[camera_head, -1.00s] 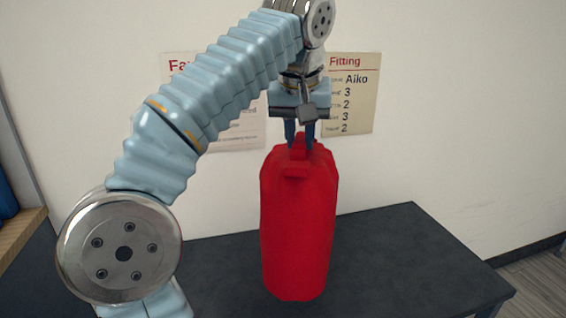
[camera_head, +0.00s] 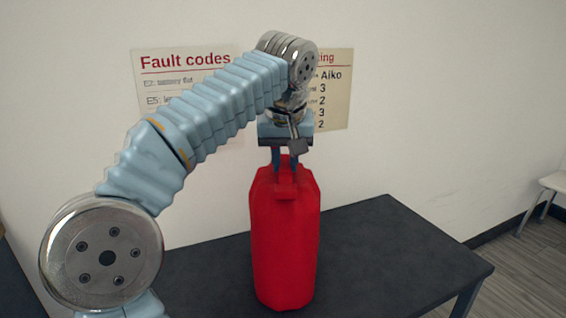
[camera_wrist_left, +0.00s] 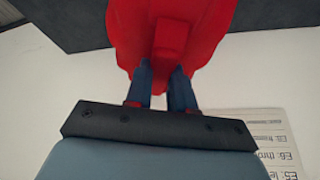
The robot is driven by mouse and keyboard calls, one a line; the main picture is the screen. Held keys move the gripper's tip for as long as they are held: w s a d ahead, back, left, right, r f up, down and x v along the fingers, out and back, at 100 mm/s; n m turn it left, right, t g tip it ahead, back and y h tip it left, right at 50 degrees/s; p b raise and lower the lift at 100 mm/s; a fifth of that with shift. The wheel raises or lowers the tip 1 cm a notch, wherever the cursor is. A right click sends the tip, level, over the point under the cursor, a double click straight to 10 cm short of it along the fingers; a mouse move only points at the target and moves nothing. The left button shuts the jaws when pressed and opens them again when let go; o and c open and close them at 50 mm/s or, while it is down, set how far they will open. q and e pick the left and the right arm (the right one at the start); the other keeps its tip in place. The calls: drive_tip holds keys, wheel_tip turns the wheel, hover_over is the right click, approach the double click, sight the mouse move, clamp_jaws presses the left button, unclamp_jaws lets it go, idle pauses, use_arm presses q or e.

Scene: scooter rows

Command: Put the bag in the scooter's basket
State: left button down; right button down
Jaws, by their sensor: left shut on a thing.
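The bag (camera_head: 284,245) is red, tall and upright, with a small handle at its top. My left gripper (camera_head: 286,167) is shut on the top of the bag, which hangs straight below it in front of the dark table. In the left wrist view the red bag (camera_wrist_left: 170,28) fills the top middle, with the left gripper's two blue fingers (camera_wrist_left: 163,80) at its top. I cannot tell whether the bag's bottom touches the table. No scooter or basket is in view. My right gripper is not in view.
A dark table (camera_head: 400,250) stands against the white wall, its top bare to the right of the bag. Two posters, one headed Fault codes (camera_head: 185,62), hang on the wall behind my arm. A pale stool or bench (camera_head: 553,184) stands at the far right on the grey floor.

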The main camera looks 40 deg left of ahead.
use_arm(q)
drive_tip(key=shift+f, duration=0.1)
drive_tip(key=c, duration=1)
unclamp_jaws()
drive_tip(key=shift+f, duration=0.1)
drive_tip(key=shift+o, duration=0.2)
